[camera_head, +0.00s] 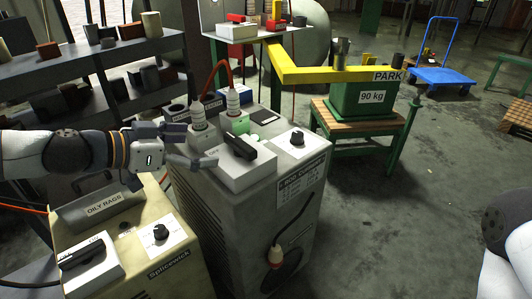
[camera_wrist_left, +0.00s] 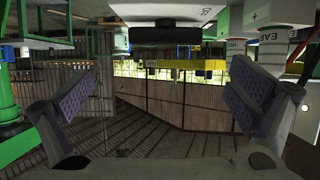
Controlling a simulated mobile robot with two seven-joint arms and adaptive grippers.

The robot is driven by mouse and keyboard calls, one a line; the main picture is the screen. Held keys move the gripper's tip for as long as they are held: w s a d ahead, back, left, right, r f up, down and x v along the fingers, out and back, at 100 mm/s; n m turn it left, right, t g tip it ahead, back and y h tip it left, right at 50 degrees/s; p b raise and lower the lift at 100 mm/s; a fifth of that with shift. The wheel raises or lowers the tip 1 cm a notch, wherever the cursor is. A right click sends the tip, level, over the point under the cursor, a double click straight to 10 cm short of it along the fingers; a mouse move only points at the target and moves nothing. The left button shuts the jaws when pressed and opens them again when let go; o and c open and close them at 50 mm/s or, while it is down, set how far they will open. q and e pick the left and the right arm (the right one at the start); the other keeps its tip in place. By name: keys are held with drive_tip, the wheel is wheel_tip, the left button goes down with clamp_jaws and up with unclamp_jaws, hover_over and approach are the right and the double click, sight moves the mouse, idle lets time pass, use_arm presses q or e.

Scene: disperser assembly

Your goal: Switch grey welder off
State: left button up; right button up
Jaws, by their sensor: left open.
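The grey welder (camera_head: 240,220) stands in the middle of the head view. On its top is a white switch box (camera_head: 240,176) with a black lever handle (camera_head: 240,146), and a black knob (camera_head: 297,137) to the right. My left gripper (camera_head: 206,146) is open and empty, just left of the switch box. In the left wrist view, which looks upside down, its fingers (camera_wrist_left: 163,100) are spread apart. A black bar (camera_wrist_left: 165,35), seemingly the lever handle, lies above and between them, apart from both. My right gripper is out of view.
Two cable connectors (camera_head: 198,112) rise from the welder's back left, close to my gripper. A beige welder (camera_head: 185,270) with its own lever and knob stands front left. A green 90 kg block (camera_head: 360,105) is behind right. The floor at right is mostly clear.

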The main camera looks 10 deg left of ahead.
sight(238, 142)
use_arm(q)
drive_tip(key=x, duration=0.2)
drive_tip(key=b+x, duration=0.1)
drive_tip(key=a+f+b+x, duration=0.1)
drive_tip(key=x, duration=0.1)
drive_tip(key=shift+w+d, duration=0.25)
drive_tip(key=shift+w, duration=0.1)
drive_tip(key=x, duration=0.2)
drive_tip(key=b+x, duration=0.1)
drive_tip(key=x, duration=0.1)
drive_tip(key=r+x, duration=0.1)
drive_tip(key=x, duration=0.1)
drive_tip(key=shift+w+d+f+b, duration=0.1)
drive_tip(key=shift+w+d+b, duration=0.15)
drive_tip(key=shift+b, duration=0.15)
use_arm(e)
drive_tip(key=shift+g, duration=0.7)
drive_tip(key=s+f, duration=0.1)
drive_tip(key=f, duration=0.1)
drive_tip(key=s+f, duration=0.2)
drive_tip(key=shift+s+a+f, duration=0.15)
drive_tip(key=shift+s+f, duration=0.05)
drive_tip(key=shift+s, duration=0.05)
use_arm(q)
drive_tip(key=shift+c, duration=0.2)
drive_tip(key=c, duration=0.8)
